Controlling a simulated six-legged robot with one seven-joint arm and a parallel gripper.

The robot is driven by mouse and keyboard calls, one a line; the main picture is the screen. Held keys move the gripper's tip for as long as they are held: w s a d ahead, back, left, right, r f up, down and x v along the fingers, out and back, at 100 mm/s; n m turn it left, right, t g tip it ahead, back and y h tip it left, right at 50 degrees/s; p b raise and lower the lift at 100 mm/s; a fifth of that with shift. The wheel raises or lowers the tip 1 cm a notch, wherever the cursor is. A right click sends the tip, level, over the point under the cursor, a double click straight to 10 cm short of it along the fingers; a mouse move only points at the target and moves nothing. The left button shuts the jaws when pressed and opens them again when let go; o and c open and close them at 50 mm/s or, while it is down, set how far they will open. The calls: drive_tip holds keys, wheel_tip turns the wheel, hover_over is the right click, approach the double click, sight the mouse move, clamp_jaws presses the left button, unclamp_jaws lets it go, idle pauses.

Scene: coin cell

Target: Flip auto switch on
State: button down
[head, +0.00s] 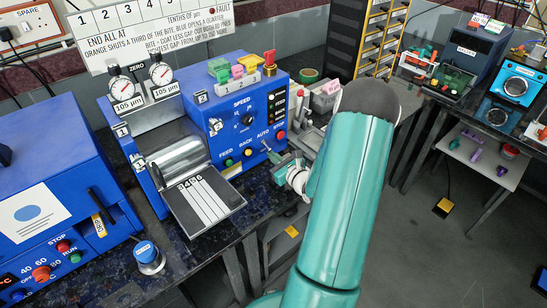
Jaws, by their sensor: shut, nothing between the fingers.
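The blue machine (215,110) stands on the bench with a roller and a numbered tray in front. Its panel has a SPEED dial (247,119), a green FEED button (228,162), a yellow BACK button (247,152) and a red STOP button (281,135). The auto switch (266,146) is a small grey lever under the AUTO label, left of STOP. Its exact position is too small to tell. My gripper (280,163) is shut and empty just below and right of the switch, close to the panel. Whether it touches the lever cannot be told.
Two dial gauges (143,83) stand above the roller. Coloured blocks (243,68) sit on the machine's top. Another blue machine (60,190) and a small jar (148,256) are at left. A drawer rack (375,40) stands behind. Floor at right is mostly open.

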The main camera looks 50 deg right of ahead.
drive_tip(key=shift+r+g, duration=0.15)
drive_tip(key=shift+g, duration=0.15)
drive_tip(key=shift+s+r+g, duration=0.15)
drive_tip(key=shift+r+g, duration=0.1)
drive_tip(key=shift+g, duration=0.15)
drive_tip(key=shift+r, duration=0.1)
drive_tip(key=g, duration=0.1)
drive_tip(key=r+g, duration=0.2)
drive_tip(key=g, duration=0.1)
drive_tip(key=shift+s+r+y, duration=0.1)
drive_tip(key=shift+s+y, duration=0.15)
drive_tip(key=shift+y, duration=0.05)
drive_tip(key=shift+r, duration=0.15)
drive_tip(key=shift+r, duration=0.75)
